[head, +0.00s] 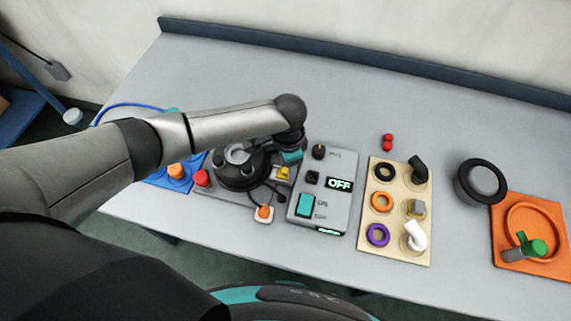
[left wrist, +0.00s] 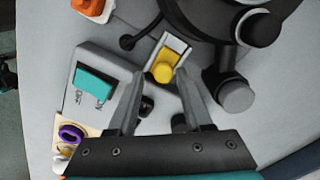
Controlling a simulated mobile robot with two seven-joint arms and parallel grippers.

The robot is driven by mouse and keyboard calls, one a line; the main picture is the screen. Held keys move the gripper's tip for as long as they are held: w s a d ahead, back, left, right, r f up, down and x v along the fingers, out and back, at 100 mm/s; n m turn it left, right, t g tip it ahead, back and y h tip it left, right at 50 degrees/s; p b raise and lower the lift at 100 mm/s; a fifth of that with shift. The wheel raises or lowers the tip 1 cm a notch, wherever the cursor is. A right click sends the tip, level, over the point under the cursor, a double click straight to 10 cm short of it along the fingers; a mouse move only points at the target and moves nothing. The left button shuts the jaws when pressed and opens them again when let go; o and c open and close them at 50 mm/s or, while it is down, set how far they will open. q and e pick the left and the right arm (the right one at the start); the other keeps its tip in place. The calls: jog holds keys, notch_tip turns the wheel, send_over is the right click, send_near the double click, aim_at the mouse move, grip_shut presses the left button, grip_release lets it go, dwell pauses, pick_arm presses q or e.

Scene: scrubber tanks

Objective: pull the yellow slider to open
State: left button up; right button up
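The yellow slider (head: 283,173) sits on a grey base beside the black round device (head: 240,165), partly hidden behind my left gripper in the head view. My right gripper is not in view.
A grey box (head: 335,165) with a teal switch and an "OFF" display stands right of the slider. An orange button (head: 264,213) lies in front. A beige board (head: 398,175) with rings is further right, then an orange plate (head: 498,222). The table's back is clear.

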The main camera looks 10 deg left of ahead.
pick_arm(q)
jog(key=shift+o, duration=0.5)
jog(key=shift+a, duration=0.1)
notch_tip(320, 180, up, 15)
jog(key=p, duration=0.1)
jog(key=shift+p, duration=0.35)
jog(key=shift+r, duration=0.1)
